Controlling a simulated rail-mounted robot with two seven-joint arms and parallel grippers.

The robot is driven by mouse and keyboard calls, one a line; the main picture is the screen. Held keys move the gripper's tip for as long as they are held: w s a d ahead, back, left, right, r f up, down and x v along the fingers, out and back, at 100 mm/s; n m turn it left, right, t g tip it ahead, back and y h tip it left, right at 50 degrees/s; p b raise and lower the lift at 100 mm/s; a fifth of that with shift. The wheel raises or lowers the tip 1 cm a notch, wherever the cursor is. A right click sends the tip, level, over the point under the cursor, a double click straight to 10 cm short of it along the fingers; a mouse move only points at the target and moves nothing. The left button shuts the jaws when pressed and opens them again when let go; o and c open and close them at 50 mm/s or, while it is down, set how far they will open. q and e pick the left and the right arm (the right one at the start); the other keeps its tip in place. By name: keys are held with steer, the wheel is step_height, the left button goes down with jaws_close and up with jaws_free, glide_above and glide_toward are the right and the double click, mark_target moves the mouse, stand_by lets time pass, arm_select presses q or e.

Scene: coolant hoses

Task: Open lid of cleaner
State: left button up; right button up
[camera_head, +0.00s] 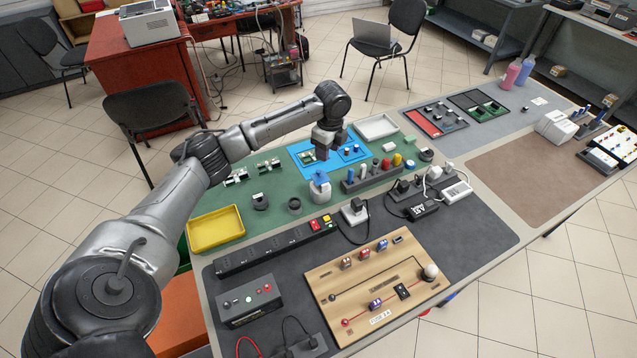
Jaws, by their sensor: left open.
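A small white container with a blue lid (320,187), which looks like the cleaner, stands on the green mat near the middle of the table. Its blue lid (320,175) sits on top and looks closed. My left arm reaches in from the left, and my left gripper (328,151) is above and slightly behind the lid in the picture. It is open, points down and looks empty. A gap shows between the fingers and the lid. My right gripper is not in view.
A grey holder (372,178) with several coloured pieces stands just right of the container. A black ring (295,205) and a yellow tray (215,229) lie to the left. A black power strip (265,252) and wooden circuit board (350,310) are in front.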

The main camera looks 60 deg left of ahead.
mark_target(319, 171)
arm_select(q)
steer(key=a+r+b, duration=0.1)
steer(key=a+b, duration=0.1)
steer(key=a, duration=0.2)
steer(key=shift+h, duration=0.3)
steer(key=f, duration=0.3)
steer(key=f+b, duration=0.1)
steer(key=f, duration=0.7)
steer(key=shift+s+a, duration=0.1)
steer(key=shift+s, duration=0.15)
steer(key=shift+f+b, duration=0.3)
steer(key=shift+f, duration=0.55)
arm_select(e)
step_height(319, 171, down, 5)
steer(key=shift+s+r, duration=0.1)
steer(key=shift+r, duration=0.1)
arm_select(q)
steer(key=shift+c, duration=0.4)
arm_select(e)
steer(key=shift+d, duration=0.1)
arm_select(q)
steer(key=c, duration=0.8)
jaws_close()
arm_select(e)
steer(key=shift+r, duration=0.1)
